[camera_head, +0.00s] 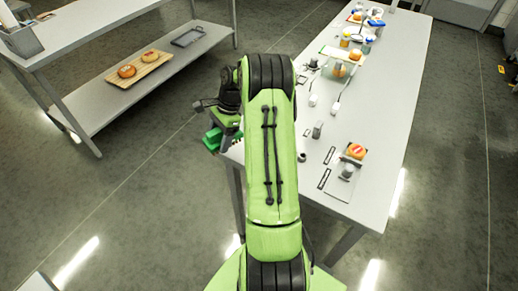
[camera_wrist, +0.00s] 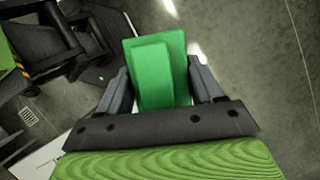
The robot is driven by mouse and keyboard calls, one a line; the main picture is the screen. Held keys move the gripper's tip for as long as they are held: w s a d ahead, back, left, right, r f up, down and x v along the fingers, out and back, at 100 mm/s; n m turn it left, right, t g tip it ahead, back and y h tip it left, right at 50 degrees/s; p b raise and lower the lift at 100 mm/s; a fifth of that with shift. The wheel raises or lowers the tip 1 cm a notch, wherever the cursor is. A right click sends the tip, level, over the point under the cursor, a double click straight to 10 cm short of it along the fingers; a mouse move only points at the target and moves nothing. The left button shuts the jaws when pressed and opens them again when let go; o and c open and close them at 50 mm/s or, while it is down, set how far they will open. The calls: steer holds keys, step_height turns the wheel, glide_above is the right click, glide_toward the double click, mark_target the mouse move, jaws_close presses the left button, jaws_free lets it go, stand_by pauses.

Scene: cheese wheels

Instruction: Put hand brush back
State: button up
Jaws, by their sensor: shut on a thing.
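The hand brush shows as a green block-like piece (camera_wrist: 158,72) between the two grey fingers in the wrist view. My gripper (camera_wrist: 160,92) is shut on it. In the head view the green brush (camera_head: 213,140) shows small at the left edge of the long table, partly hidden by my gripper (camera_head: 218,122) and arm. The brush is held at the table's side, with grey floor behind it in the wrist view. Bristles cannot be made out.
The long white table (camera_head: 378,165) holds several jars, utensils, black-outlined markings and a small cheese wheel (camera_head: 356,151). A two-level shelf table (camera_head: 95,100) at left carries a wooden board (camera_head: 140,69) with two cheese wheels and a dark tray (camera_head: 188,37). Open floor lies between them.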

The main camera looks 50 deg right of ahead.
steer(key=s+d+r+m+t+h, duration=0.2)
steer(key=s+d+r+m, duration=0.3)
steer(key=s+d+m, duration=0.3)
steer(key=shift+m+t, duration=0.3)
steer(key=shift+m, duration=0.2)
steer(key=f+b, duration=0.1)
steer(key=f, duration=0.2)
steer(key=d+f+b, duration=0.1)
steer(key=f, duration=0.2)
steer(key=w+f+b, duration=0.1)
steer(key=f, duration=0.3)
steer(key=shift+d+b, duration=0.2)
steer(key=shift+b, duration=0.1)
steer(key=o, duration=1)
